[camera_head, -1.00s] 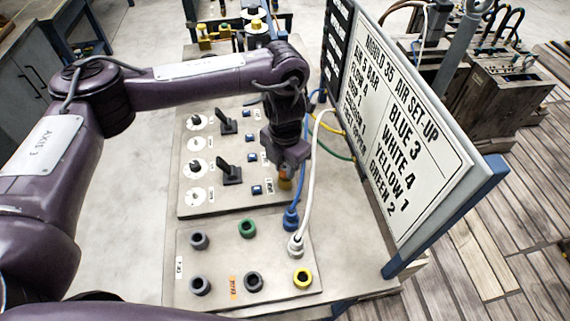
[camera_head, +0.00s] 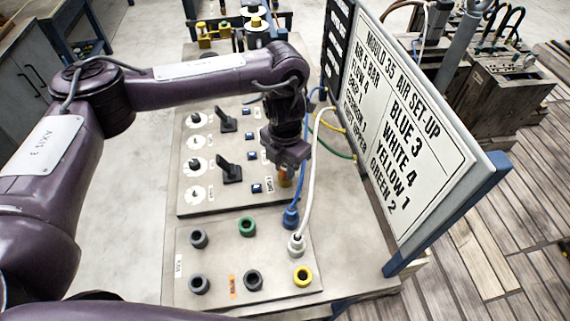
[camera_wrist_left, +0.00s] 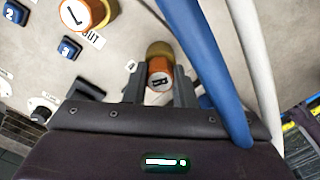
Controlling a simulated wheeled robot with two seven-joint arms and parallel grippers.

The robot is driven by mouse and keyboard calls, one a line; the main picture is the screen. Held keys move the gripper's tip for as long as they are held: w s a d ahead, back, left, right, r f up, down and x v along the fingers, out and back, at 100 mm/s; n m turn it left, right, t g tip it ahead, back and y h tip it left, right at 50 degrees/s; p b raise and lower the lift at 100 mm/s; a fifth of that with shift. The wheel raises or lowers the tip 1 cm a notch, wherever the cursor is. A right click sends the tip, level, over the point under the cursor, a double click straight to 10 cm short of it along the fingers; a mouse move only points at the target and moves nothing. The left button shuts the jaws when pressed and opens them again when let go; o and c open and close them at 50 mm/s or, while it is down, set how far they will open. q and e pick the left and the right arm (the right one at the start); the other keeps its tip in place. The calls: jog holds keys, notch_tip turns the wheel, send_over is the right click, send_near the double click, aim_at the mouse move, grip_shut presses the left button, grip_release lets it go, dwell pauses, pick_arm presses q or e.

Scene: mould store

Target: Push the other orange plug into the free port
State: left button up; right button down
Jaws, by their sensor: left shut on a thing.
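An orange plug (camera_wrist_left: 159,72) with a dark mark on its end sits between the fingers of my left gripper (camera_wrist_left: 158,92), which is shut on it. A brass-coloured ring (camera_wrist_left: 158,49) shows just beyond the plug; I cannot tell whether the plug is seated in it. Another orange plug (camera_wrist_left: 84,12) with a white marked end stands in a brass ring at the upper left, near the "OUT" label. In the head view, my left gripper (camera_head: 287,160) is over the right edge of the upper panel and hides most of the held plug (camera_head: 285,180). My right gripper is out of view.
A blue hose (camera_head: 291,216) and a white hose (camera_head: 298,240) rise close to the right of my left gripper. The lower panel (camera_head: 215,262) has grey, green and yellow ports. A lettered board (camera_head: 405,140) stands at the right.

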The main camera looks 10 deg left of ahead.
aim_at(285, 167)
pick_arm(q)
jog(key=shift+f, duration=0.1)
grip_shut()
jog(key=o, duration=1.5)
grip_release()
jog(key=shift+c, duration=0.2)
notch_tip(285, 167, up, 8)
jog(key=p, duration=0.7)
jog(key=shift+f, duration=0.15)
jog(key=shift+f, duration=0.1)
